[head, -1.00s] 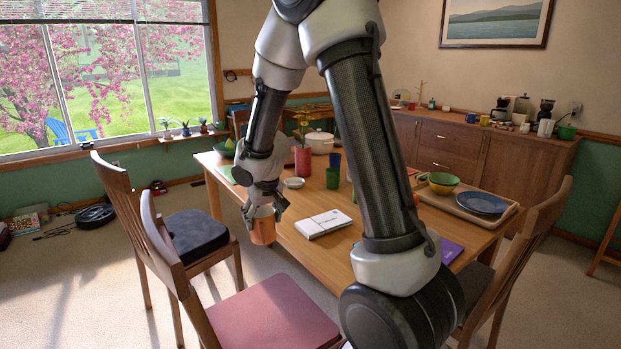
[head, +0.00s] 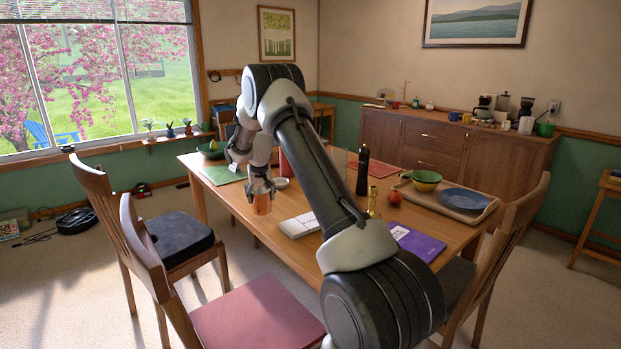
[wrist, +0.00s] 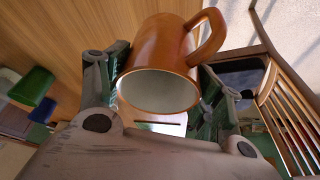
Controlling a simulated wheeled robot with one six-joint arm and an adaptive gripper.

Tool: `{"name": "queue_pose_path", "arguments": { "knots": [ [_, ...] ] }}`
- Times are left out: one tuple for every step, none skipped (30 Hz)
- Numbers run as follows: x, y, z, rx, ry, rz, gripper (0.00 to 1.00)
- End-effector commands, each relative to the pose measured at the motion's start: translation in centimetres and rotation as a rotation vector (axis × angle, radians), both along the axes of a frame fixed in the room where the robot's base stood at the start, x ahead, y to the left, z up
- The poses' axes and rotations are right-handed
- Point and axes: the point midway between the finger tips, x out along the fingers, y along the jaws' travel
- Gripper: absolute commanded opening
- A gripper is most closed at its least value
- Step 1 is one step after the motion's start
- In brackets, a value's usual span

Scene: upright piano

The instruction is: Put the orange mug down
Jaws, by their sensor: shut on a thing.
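The orange mug (head: 262,204) is held by my gripper (head: 260,190) at the near left edge of the dining table (head: 278,238) in the head view. In the wrist view the mug (wrist: 160,68) sits between both fingers, with its pale inside and rim facing the camera and its handle to the upper right. My gripper (wrist: 160,92) is shut on it. The wooden tabletop (wrist: 60,30) fills the wrist view's upper left. Whether the mug's base touches the table cannot be told.
A white book (head: 299,225) lies right of the mug, and a green placemat (head: 222,173) lies behind it. A small white bowl (head: 281,183) is close by. Chairs with a black seat (head: 178,238) and a red seat (head: 258,318) stand at the near side.

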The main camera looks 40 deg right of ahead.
Motion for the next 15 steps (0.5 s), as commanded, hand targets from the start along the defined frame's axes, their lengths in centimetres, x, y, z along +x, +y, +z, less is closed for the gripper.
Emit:
{"name": "queue_pose_path", "arguments": {
  "knots": [
    [1.8, -1.2, 0.2, 0.004, -0.006, -0.013, 0.34],
    [2.6, -1.8, 0.4, 0.006, -0.005, -0.019, 0.34],
    [3.6, -2.5, 0.8, 0.008, -0.005, -0.024, 0.34],
    [4.2, -3.0, 1.2, 0.009, -0.006, -0.027, 0.34],
    [4.8, -3.4, 1.6, 0.01, -0.005, -0.03, 0.34],
    [5.5, -3.8, 2.1, 0.011, -0.006, -0.03, 0.34],
    [6.0, -4.1, 2.6, 0.012, -0.006, -0.031, 0.34],
    [6.3, -4.4, 3.0, 0.013, -0.006, -0.031, 0.34],
    [6.7, -4.6, 3.6, 0.014, -0.006, -0.028, 0.34],
    [7.0, -4.7, 4.0, 0.014, -0.006, -0.027, 0.34],
    [7.2, -4.8, 4.5, 0.015, -0.006, -0.026, 0.34],
    [7.4, -4.9, 5.0, 0.015, -0.006, -0.02, 0.34],
    [7.5, -4.9, 5.3, 0.015, -0.006, -0.016, 0.34],
    [7.6, -4.9, 5.5, 0.015, -0.005, -0.012, 0.34],
    [7.5, -4.9, 5.5, 0.016, -0.004, -0.005, 0.34]
  ]
}}
